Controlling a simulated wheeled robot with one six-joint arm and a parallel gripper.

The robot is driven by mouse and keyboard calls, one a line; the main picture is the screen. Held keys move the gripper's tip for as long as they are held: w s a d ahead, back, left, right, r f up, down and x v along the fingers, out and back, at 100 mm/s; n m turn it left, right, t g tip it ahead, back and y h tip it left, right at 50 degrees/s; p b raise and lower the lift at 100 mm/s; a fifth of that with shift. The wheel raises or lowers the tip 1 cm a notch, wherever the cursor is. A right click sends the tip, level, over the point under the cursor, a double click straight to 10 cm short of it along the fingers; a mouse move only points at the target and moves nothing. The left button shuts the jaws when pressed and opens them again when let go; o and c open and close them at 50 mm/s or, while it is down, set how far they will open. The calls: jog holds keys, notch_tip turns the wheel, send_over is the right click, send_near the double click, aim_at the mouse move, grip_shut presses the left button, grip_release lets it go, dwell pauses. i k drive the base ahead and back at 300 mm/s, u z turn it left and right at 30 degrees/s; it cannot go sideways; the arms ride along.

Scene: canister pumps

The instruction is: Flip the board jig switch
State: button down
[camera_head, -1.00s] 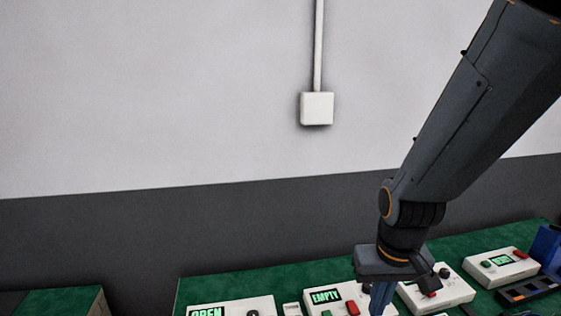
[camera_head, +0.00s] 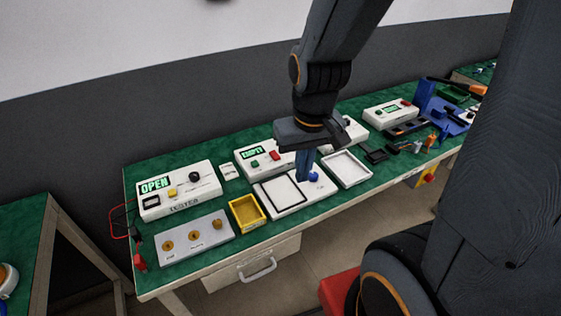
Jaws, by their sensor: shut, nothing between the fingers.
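A white plate (camera_head: 297,200) with a black rectangular outline lies near the front of the green bench, and it looks like the board jig. A small blue part (camera_head: 314,176) sits at its right side; I cannot tell if it is the switch. A white box (camera_head: 265,158) reading EMPTY, with a green and a red button, stands just behind the plate. My gripper (camera_head: 304,178) points down over the plate, shut and empty, just left of the blue part. I cannot tell whether it touches the plate. My wrist hides part of the box's right side.
A white tester (camera_head: 178,190) reading OPEN stands at the left, behind a grey panel (camera_head: 194,238) with round fittings. A yellow bin (camera_head: 247,213) is left of the plate and a white tray (camera_head: 347,169) right of it. Blue fixtures (camera_head: 428,97) stand at the far right.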

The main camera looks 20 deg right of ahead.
aim_at(273, 154)
jog(key=z, duration=0.05)
jog(key=k, duration=0.1)
jog(key=z, duration=0.9)
jog(key=i, duration=0.65)
jog(key=u, duration=1.3)
